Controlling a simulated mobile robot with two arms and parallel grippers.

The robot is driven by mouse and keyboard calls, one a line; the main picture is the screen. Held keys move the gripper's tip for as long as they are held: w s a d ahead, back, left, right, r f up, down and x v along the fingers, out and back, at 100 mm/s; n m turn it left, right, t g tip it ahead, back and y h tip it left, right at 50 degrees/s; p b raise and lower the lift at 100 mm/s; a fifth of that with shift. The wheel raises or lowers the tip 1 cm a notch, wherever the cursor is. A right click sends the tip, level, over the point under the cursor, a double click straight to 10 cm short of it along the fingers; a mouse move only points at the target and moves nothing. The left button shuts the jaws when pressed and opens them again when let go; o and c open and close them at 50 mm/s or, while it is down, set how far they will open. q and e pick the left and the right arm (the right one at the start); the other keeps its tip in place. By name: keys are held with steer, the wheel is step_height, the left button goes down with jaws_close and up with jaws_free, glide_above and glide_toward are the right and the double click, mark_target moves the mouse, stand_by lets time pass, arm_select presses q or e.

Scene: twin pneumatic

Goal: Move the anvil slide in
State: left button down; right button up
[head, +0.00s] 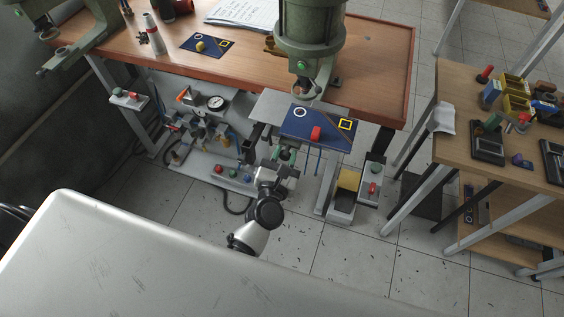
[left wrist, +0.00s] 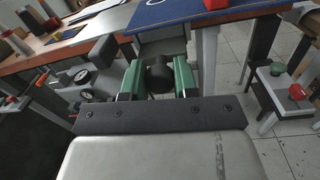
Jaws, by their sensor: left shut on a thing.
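My left gripper (head: 285,157) reaches up to the front edge of the near press station. In the left wrist view its two green fingers (left wrist: 158,80) are closed around a black round knob (left wrist: 158,74). The knob sits in front of a grey block (left wrist: 162,47) under the table edge; it looks like the handle of the anvil slide. How far the slide is in or out is hidden. The green press (head: 311,35) stands above, behind a blue mat (head: 290,133) that bears a red block (head: 316,133). My right gripper is not in view.
A pedestal with red and green buttons (head: 373,182) stands to the right of the gripper. A gauge and hose panel (head: 214,104) lies below the bench at left. A wooden table (head: 450,100) with parts stands at right. Open tiled floor lies between.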

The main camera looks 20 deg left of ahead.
arm_select(q)
steer(key=shift+w+f, duration=0.15)
steer(key=c, duration=1.2)
jaws_free()
steer(key=shift+s, duration=0.45)
steer(key=shift+o, duration=1)
steer(key=shift+s+r, duration=0.15)
steer(key=shift+r, duration=0.05)
steer(key=shift+o, duration=0.7)
steer(key=shift+w+f, duration=0.1)
steer(key=shift+w, duration=0.1)
steer(key=shift+s, duration=0.4)
steer(key=s+b, duration=0.3)
steer(key=s, duration=0.7)
steer(key=shift+d, duration=0.15)
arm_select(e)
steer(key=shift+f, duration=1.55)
